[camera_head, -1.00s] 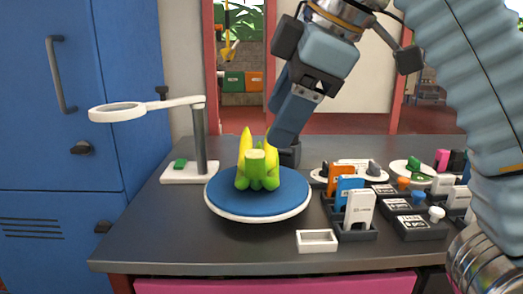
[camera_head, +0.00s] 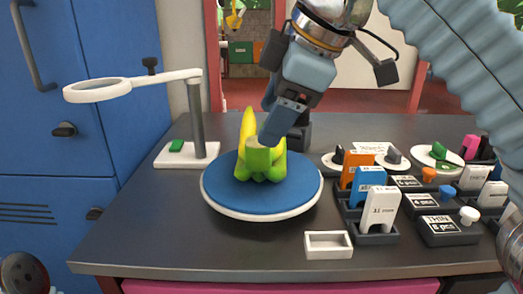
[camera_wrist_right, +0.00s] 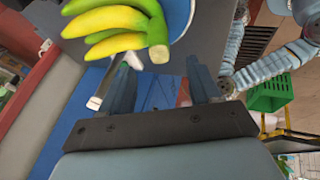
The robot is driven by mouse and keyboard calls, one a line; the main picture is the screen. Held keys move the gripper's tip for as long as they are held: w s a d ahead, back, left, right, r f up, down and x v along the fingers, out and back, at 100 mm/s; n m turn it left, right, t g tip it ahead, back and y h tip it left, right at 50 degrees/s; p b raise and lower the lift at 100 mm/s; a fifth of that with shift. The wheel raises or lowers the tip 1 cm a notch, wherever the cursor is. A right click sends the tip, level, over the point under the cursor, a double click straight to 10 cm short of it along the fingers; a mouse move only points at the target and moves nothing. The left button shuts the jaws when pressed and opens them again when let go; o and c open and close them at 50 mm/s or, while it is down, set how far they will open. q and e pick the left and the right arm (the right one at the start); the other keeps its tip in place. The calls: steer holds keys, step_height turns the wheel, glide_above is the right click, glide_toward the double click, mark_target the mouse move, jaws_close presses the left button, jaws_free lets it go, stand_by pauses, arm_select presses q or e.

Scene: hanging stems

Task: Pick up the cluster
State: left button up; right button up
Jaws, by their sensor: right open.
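The cluster (camera_head: 262,160) is a bunch of yellow-green bananas with a thick pale-cut green stem. It sits on a round blue turntable (camera_head: 225,193) with a white rim. My right gripper (camera_head: 280,125) is above and just behind the cluster in the head view, its fingers partly overlapping the cluster's upper right. In the right wrist view the cluster (camera_wrist_right: 125,22) lies beyond the fingertips, at the upper left, its stem end nearest the gap. My right gripper (camera_wrist_right: 162,68) is open there, with nothing between its fingers. My left gripper is not in view.
A white magnifier stand (camera_head: 198,110) rises left of the turntable. An empty white tray (camera_head: 328,245) lies at the front. Labelled cards (camera_head: 381,208) in dark holders and small boxes crowd the right. Blue cabinets (camera_head: 55,160) stand at left. The desk's (camera_head: 150,235) front left is clear.

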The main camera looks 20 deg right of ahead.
mark_target(255, 145)
steer(key=x, duration=0.7)
steer(key=shift+w+a+f, duration=0.1)
steer(key=shift+f, duration=0.1)
steer(key=shift+r, duration=0.1)
jaws_close()
